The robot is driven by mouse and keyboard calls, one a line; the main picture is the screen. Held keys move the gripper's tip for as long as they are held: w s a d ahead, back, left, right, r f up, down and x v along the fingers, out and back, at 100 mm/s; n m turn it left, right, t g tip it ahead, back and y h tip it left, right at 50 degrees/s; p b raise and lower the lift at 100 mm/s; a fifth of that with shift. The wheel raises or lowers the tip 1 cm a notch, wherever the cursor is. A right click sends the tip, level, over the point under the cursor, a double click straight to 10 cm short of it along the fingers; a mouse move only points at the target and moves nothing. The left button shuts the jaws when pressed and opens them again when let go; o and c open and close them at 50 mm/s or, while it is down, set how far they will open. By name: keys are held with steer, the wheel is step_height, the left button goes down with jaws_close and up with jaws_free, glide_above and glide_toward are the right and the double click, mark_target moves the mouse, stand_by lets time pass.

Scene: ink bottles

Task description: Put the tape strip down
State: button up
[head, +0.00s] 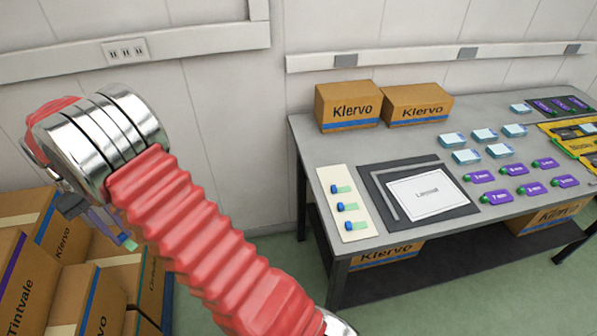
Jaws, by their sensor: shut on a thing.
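My gripper (100,222) is at the left of the head view, below the silver wrist of my arm, and is partly hidden by the red sleeve. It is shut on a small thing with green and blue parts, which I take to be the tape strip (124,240). Most of it is hidden, so its exact shape is unclear. It is held in the air, left of the table and in front of the stacked boxes. Several similar pieces, blue with green strips (347,207), lie on a cream board (356,228) at the table's left end.
The grey table (400,238) carries two Klervo boxes (348,106), a dark mat (378,176) with a white label card (428,198), purple-labelled pieces (497,197), pale blue blocks (467,157) and a yellow tray (575,150). Cardboard boxes (60,235) crowd the lower left.

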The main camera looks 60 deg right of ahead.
steer(key=shift+d, duration=0.3)
steer(key=s+d+r+n, duration=0.1)
steer(key=s+d, duration=0.2)
steer(key=d, duration=0.7)
steer(key=s+d+r+n+t+h, duration=0.1)
steer(key=s+d+n, duration=0.1)
steer(key=d, duration=0.8)
steer(key=s+d+r+n, duration=0.1)
steer(key=s+d, duration=0.2)
steer(key=d, duration=0.7)
steer(key=s+d+r+n, duration=0.2)
steer(key=s+d, duration=0.8)
steer(key=s, duration=0.1)
steer(key=s+d+r+n+t+h, duration=0.1)
steer(key=s+d+r+n, duration=0.1)
steer(key=s+d, duration=0.8)
steer(key=shift+s+d+n+t, duration=0.25)
steer(key=shift+s+n, duration=0.25)
steer(key=shift+s, duration=0.45)
steer(key=shift+a, duration=0.1)
steer(key=shift+f, duration=3.15)
